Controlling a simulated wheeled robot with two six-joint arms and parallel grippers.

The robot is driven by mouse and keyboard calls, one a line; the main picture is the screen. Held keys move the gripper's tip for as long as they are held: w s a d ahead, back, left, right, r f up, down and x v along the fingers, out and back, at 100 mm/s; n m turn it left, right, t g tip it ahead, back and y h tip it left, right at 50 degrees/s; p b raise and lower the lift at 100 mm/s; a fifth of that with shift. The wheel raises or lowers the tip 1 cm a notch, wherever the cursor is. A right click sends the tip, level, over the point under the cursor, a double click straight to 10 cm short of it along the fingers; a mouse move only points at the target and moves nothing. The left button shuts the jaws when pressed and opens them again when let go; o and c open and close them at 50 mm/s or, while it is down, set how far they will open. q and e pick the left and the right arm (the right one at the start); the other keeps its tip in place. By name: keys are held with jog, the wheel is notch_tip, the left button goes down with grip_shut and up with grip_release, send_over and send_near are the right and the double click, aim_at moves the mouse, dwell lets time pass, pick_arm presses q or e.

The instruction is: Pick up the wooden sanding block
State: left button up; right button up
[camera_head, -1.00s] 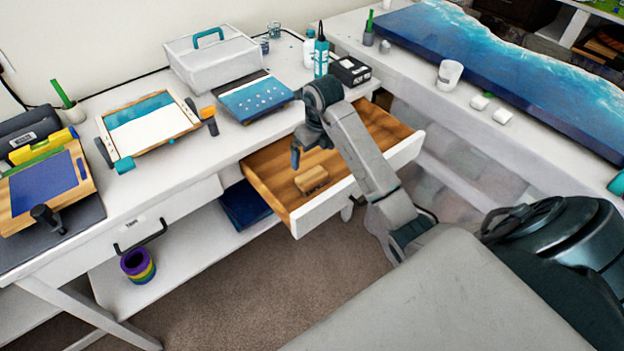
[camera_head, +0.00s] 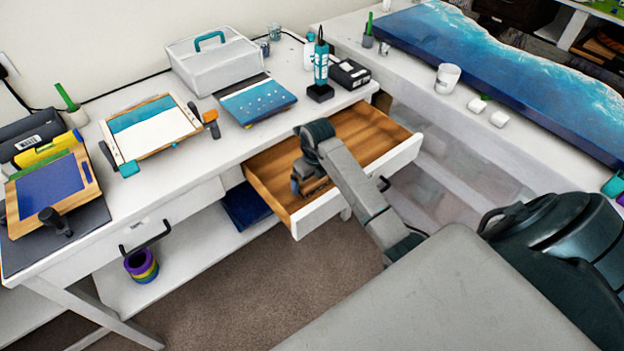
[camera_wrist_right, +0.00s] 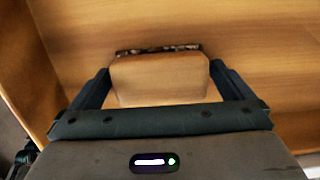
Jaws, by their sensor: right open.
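The wooden sanding block (camera_wrist_right: 160,78) lies in the open wood-lined drawer (camera_head: 372,133). In the right wrist view it sits between the two fingers of my right gripper (camera_wrist_right: 160,85), with a dark gritty strip along its far edge. The fingers are open, one on each side of the block, and I cannot tell whether either touches it. In the head view my right gripper (camera_head: 308,182) reaches down into the drawer and hides most of the block. My left gripper is not in view.
The drawer's white front (camera_head: 322,212) and side walls surround the gripper. The drawer floor right of the gripper is bare.

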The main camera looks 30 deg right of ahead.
jog(key=c, duration=0.8)
jog(key=shift+c, duration=0.2)
notch_tip(320, 180, up, 9)
jog(key=b, duration=0.2)
jog(key=shift+b, duration=0.4)
jog(key=shift+r, duration=0.55)
jog(key=o, duration=0.4)
jog(key=shift+c, duration=1.3)
